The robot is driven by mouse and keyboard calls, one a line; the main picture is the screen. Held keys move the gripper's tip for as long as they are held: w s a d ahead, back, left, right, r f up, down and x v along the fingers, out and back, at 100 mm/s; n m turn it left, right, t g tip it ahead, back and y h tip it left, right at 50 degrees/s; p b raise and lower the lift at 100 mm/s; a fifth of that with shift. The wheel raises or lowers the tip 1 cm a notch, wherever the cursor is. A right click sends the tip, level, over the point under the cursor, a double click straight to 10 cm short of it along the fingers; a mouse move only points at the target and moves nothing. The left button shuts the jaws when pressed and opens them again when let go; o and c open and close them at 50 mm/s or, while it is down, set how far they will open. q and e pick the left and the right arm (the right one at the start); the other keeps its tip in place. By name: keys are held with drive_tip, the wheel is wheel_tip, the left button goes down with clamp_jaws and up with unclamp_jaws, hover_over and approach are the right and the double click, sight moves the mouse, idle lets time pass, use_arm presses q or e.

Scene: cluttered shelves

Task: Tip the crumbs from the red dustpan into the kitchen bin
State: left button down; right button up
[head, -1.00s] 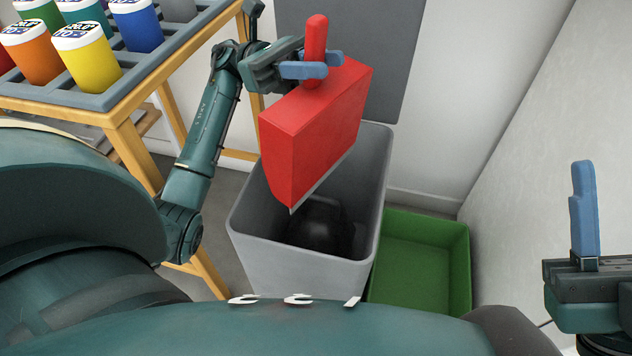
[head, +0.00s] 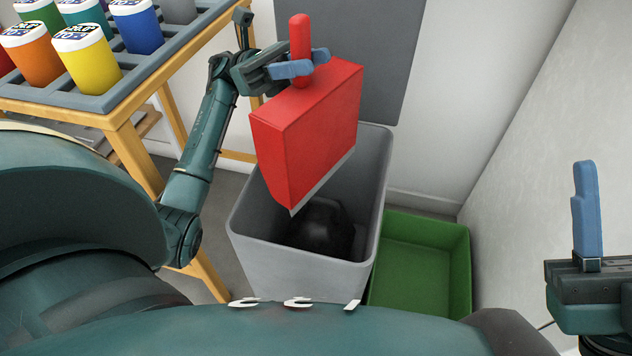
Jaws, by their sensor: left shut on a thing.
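The red dustpan (head: 308,125) hangs steeply tipped over the grey kitchen bin (head: 300,268), handle up and grey front lip down. My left gripper (head: 300,67) is shut on its red handle. The lower end of the dustpan is at about the bin's opening. The dustpan's inside faces away from me, so I cannot see any crumbs on it. A black lump (head: 322,228) lies inside the bin. The bin's grey lid (head: 385,60) stands open at the back. My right gripper (head: 587,215) is at the right edge with one blue finger showing; its opening cannot be told.
A green crate (head: 425,265), empty as far as I see, stands on the floor right of the bin. A wooden rack (head: 125,140) with several coloured tubs is at the left, near my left arm. White walls close off the back and right.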

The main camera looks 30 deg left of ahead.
sight(328, 94)
use_arm(q)
drive_tip(key=shift+w+a+f+h, duration=0.1)
drive_tip(key=shift+a+f+h, duration=0.15)
drive_tip(key=shift+a+h, duration=0.5)
drive_tip(key=shift+w+a+f+h, duration=0.1)
drive_tip(key=shift+a+f+h, duration=0.2)
drive_tip(key=shift+a, duration=0.8)
